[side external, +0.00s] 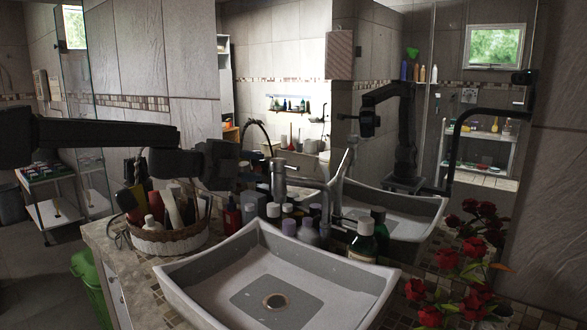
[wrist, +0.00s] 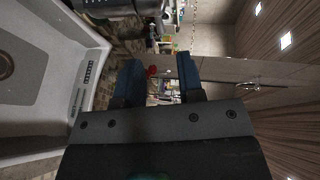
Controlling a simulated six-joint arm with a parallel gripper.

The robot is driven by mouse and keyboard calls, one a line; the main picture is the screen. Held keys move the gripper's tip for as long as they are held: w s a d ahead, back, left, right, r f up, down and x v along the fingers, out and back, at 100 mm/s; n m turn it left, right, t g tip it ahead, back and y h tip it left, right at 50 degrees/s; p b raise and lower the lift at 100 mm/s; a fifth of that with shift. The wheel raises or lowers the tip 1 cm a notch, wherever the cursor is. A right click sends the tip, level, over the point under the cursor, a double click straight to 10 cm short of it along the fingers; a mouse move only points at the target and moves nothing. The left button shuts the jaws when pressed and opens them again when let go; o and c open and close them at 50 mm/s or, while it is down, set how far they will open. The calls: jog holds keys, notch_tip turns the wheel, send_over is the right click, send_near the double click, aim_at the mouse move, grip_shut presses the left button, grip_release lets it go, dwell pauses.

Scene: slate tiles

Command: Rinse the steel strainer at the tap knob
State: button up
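My gripper (side external: 228,160) reaches in from the left at the end of a dark arm, above the left back of the sink and near the basket. In the wrist view its two blue-padded fingers (wrist: 159,72) stand apart with nothing held between them. A chrome tap (side external: 278,182) stands behind the basin, to the right of my gripper and apart from it; its knob is hard to tell from the mirror reflections. A shiny metal cylinder shows at the top of the wrist view (wrist: 108,6), but I cannot tell what it is. I cannot make out a steel strainer.
A white basin (side external: 190,285) with a drain fills the front. A wicker basket (side external: 168,240) of toiletries stands at its left. Dark bottles (side external: 363,242) and small jars crowd the back edge. Red roses (side external: 447,258) stand at right. A mirror behind reflects my arm.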

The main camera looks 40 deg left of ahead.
aim_at(291, 168)
jog(key=x, duration=1)
grip_shut()
